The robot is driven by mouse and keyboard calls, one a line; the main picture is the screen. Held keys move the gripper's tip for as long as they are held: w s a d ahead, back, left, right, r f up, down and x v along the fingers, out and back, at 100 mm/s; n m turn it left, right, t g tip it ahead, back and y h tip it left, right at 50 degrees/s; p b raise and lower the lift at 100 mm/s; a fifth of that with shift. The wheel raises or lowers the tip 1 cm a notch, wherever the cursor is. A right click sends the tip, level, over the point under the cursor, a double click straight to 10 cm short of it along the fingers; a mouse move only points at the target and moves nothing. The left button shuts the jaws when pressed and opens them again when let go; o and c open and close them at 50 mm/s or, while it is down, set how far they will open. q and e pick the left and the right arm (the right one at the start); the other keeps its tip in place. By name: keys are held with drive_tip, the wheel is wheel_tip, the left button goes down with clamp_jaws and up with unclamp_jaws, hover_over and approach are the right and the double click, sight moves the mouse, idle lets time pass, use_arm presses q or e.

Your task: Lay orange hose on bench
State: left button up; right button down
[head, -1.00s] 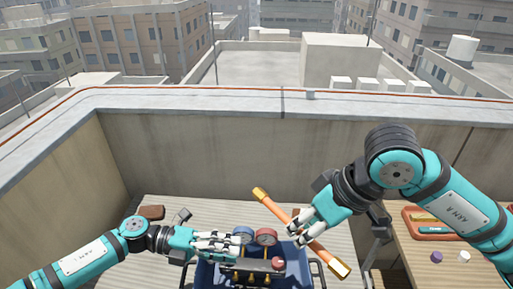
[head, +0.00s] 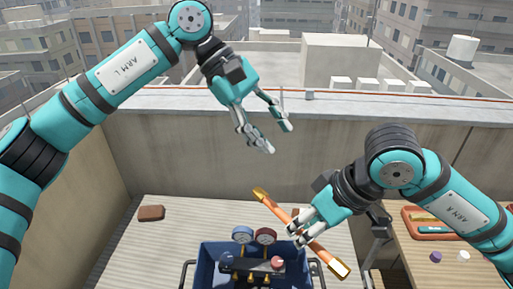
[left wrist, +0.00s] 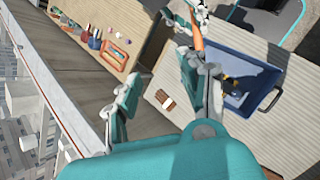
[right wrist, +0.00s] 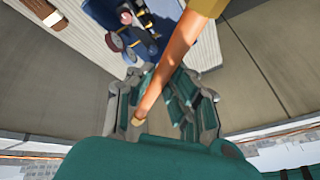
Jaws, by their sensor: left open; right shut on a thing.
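The orange hose (head: 276,208) is a stiff-looking tube with gold-coloured ends. My right gripper (head: 298,231) is shut on it near its middle and holds it tilted above the right side of the blue crate. The hose also shows in the right wrist view (right wrist: 172,65), running between the fingers, and in the left wrist view (left wrist: 198,38). My left gripper (head: 281,138) is open and empty, raised high in front of the parapet wall, apart from the hose. A wooden bench (head: 410,265) stands at the right; my right arm covers part of it.
The blue crate (head: 205,272) holds a manifold with a blue gauge (head: 243,235) and a red gauge (head: 265,236). It stands on a slatted surface (head: 140,245) beside a brown block (head: 151,213). A red tray (head: 412,215) and small caps occupy the bench.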

drive_tip(key=shift+w+a, duration=0.15)
use_arm(q)
drive_tip(key=s+f+y, duration=0.1)
drive_tip(key=f, duration=0.4)
drive_tip(key=s+d+f+y, duration=0.1)
drive_tip(key=f, duration=0.3)
drive_tip(key=s+f+m+y, duration=0.1)
drive_tip(key=f, duration=0.4)
drive_tip(key=shift+d+f+g, duration=0.3)
drive_tip(key=shift+d+f, duration=0.05)
drive_tip(key=c, duration=0.9)
drive_tip(key=shift+d+r, duration=0.1)
use_arm(e)
drive_tip(key=shift+s, duration=0.2)
